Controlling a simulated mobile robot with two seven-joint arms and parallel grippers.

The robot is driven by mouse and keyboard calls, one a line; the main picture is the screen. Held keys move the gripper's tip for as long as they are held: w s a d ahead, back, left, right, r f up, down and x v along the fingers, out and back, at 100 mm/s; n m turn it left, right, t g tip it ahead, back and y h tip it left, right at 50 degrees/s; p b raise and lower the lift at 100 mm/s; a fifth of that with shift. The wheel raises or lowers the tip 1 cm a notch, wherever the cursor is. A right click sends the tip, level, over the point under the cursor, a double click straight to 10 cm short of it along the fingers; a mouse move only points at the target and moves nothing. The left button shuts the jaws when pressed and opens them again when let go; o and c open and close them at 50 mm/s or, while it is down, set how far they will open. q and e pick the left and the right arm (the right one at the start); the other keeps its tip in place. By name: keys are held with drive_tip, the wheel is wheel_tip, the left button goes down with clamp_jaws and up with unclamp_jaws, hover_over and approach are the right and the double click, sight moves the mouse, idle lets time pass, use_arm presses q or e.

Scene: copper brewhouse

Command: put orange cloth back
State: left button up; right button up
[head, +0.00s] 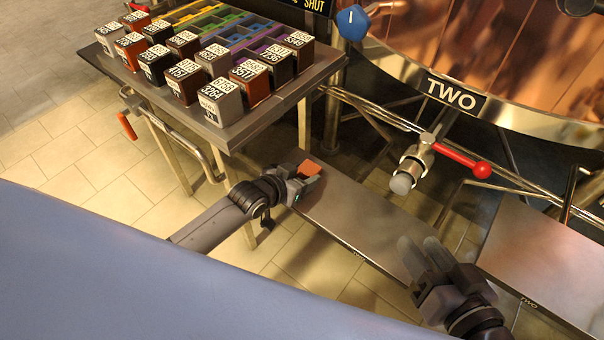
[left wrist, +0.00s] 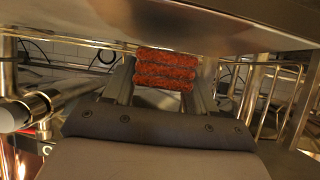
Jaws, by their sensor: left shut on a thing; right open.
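The orange cloth (head: 309,168) is between the fingers of my left gripper (head: 306,178). In the left wrist view the cloth (left wrist: 166,70) looks like a thick, ridged orange-red bundle, and the left gripper (left wrist: 165,88) is shut on it. The left gripper is over the left end of a low metal shelf (head: 365,218); I cannot tell whether the cloth touches it. My right gripper (head: 426,256) is open and empty near that shelf's right end.
A metal table (head: 255,120) at upper left bears several labelled blocks and a coloured rack (head: 230,28). A valve with a red lever (head: 455,155) juts out below the copper vessel (head: 490,40) marked TWO. Another metal shelf (head: 545,265) is at right.

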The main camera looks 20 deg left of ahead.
use_arm(q)
drive_tip(key=shift+f+b, duration=0.55)
drive_tip(key=shift+f, duration=0.4)
drive_tip(key=o, duration=1)
drive_tip(key=o, duration=0.5)
drive_tip(key=shift+o, duration=0.2)
